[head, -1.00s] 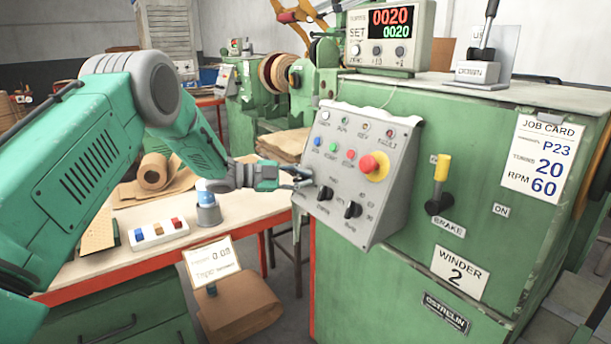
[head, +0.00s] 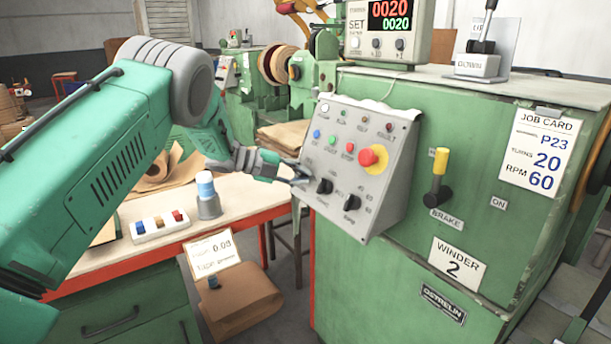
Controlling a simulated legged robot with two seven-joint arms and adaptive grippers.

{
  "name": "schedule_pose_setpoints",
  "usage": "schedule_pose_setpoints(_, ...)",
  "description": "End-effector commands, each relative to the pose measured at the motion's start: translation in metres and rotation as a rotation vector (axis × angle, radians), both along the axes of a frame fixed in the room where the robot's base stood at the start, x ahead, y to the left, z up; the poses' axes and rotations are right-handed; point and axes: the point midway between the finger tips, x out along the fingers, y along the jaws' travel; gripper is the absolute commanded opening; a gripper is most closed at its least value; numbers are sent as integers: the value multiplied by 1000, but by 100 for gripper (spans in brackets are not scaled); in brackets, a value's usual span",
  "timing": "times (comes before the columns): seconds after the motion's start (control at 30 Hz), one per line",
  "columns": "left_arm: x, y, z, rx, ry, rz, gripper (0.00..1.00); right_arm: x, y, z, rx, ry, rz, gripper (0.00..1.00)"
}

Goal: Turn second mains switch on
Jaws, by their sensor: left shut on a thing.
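The sloped grey control panel (head: 375,205) is on the front of the green winder. My right gripper is not in view.
A red stop button on a yellow base (head: 373,158) sits above the switches, near small blue, green and red buttons. A brake lever with a yellow grip (head: 439,165) stands out to the right. A workbench (head: 225,225) with a blue-and-grey bottle (head: 207,195) lies below my left arm.

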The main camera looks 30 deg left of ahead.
Motion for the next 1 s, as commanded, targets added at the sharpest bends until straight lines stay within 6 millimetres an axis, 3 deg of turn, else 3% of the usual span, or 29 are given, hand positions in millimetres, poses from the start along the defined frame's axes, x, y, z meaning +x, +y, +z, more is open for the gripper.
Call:
schedule_pose_setpoints(0.03,0,9,-1,12,-1,18,0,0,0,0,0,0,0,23)
schedule_pose_setpoints(0.37,1,10,1,13,-6,19,0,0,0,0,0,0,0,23)
schedule_pose_setpoints(0.43,1,10,2,12,-7,19,24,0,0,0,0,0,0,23)
schedule_pose_setpoints(0.47,1,10,2,12,-7,19,30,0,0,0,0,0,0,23)
schedule_pose_setpoints(1.0,-3,3,5,15,-3,8,30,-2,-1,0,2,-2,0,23)
